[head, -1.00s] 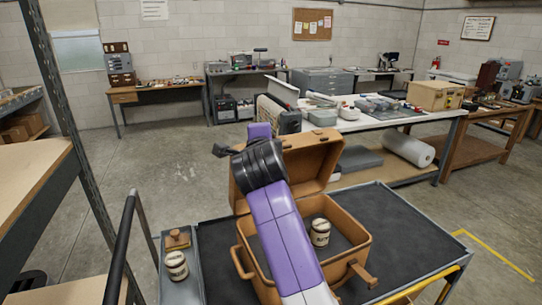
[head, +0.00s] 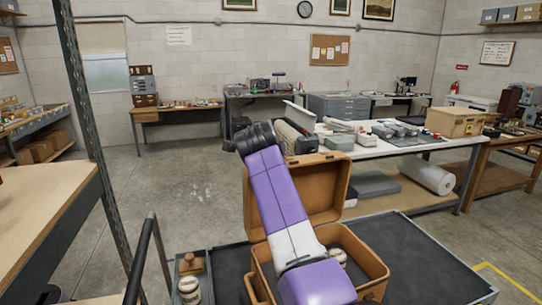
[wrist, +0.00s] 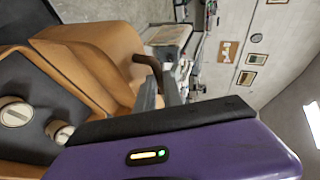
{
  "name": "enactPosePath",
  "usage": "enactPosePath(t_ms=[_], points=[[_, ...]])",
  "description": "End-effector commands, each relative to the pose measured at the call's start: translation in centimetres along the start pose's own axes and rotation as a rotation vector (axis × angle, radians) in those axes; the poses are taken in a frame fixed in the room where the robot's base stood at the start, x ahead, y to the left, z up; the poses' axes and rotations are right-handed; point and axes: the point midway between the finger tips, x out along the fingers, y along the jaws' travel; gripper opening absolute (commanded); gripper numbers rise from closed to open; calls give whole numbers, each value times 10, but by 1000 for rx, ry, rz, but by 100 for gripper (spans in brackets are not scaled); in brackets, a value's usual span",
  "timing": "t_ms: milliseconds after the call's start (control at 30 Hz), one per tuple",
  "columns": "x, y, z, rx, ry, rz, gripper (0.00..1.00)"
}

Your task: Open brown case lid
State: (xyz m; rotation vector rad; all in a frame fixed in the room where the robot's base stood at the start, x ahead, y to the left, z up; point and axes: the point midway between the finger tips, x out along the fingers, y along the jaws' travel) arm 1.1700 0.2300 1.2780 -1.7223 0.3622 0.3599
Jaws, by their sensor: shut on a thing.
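The brown case (head: 375,264) stands on a cart, with its lid (head: 335,187) raised roughly upright at the back. In the head view my arm crosses in front of the case and hides part of the lid and interior; my gripper's fingers are hidden there. In the wrist view my gripper (wrist: 163,85) is shut on a dark brown piece (wrist: 146,68) at the edge of the tan case; it looks like the lid's handle, but the contact is partly hidden. A pale jar (head: 337,256) sits inside the case.
The cart's dark top (head: 420,258) has free room right of the case. A side tray at left holds a wooden block (head: 190,263) and another jar (head: 189,289). A white-topped table (head: 400,148) stands behind. A shelf (head: 50,205) is at left.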

Motion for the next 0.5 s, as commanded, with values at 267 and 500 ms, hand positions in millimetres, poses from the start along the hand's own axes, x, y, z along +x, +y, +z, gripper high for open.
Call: enactPosePath(t_ms=[267, 500], points=[[-2, -10, -1, -3, 1, -12, 0], [-2, -10, -1, -2, 1, -12, 14]])
